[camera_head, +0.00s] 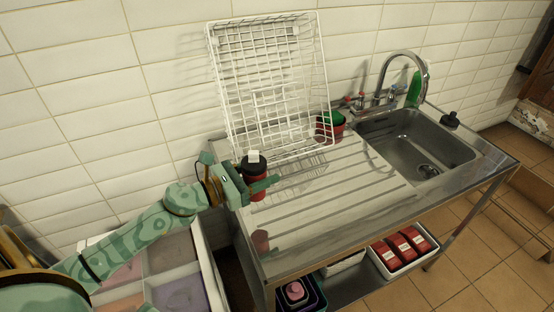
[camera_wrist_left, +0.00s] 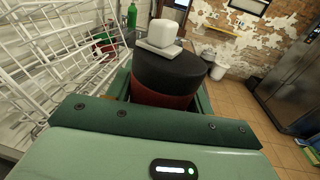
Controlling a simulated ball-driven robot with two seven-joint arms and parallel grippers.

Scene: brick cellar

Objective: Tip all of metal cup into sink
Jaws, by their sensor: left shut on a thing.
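My left gripper (camera_head: 258,184) is shut around a red and black cup (camera_head: 256,168) at the left end of the drainboard. The cup looks upright, and a small white block (camera_head: 253,156) sits on its black top. In the left wrist view the cup (camera_wrist_left: 168,75) stands between the fingers, with the white block (camera_wrist_left: 163,33) on top. I cannot tell whether its base touches the drainboard or what is inside. The metal sink (camera_head: 395,141) is at the right end of the counter, and its basin looks empty. My right gripper is not in view.
A white wire rack (camera_head: 321,70) leans on the wall behind the drainboard. A red bowl with green inside (camera_head: 330,126) stands between rack and sink. A tap (camera_head: 388,75), green bottle (camera_head: 414,89) and black item (camera_head: 450,120) border the sink. The ridged drainboard (camera_head: 340,195) is mostly clear.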

